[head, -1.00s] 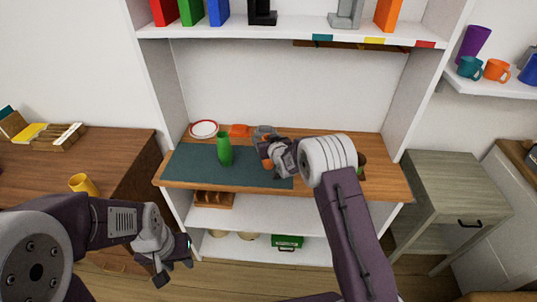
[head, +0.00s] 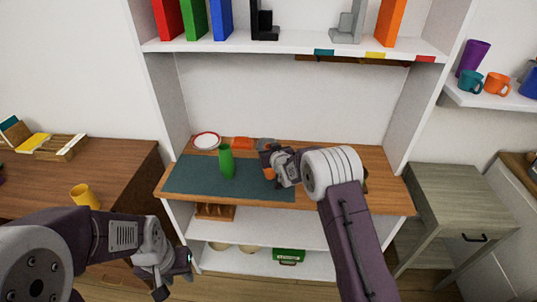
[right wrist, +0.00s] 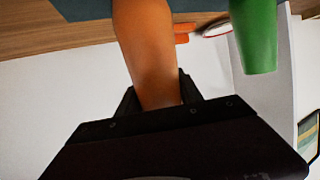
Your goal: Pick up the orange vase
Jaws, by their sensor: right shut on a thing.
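The orange vase (right wrist: 148,45) fills the middle of the right wrist view, between my right gripper's fingers (right wrist: 158,98). In the head view only a small orange part of the vase (head: 269,174) shows below my right gripper (head: 270,163), over the right end of the dark mat. The gripper is shut on it. I cannot tell whether its base touches the surface. My left gripper (head: 174,280) is low at the left, in front of the shelf unit, empty, with its fingers apart.
A green vase (head: 227,162) stands on the dark mat (head: 196,178) left of my right gripper; it also shows in the right wrist view (right wrist: 256,35). A red-rimmed plate (head: 206,141), an orange item (head: 242,143) and a grey item (head: 267,144) are behind. An upper shelf (head: 290,47) holds books.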

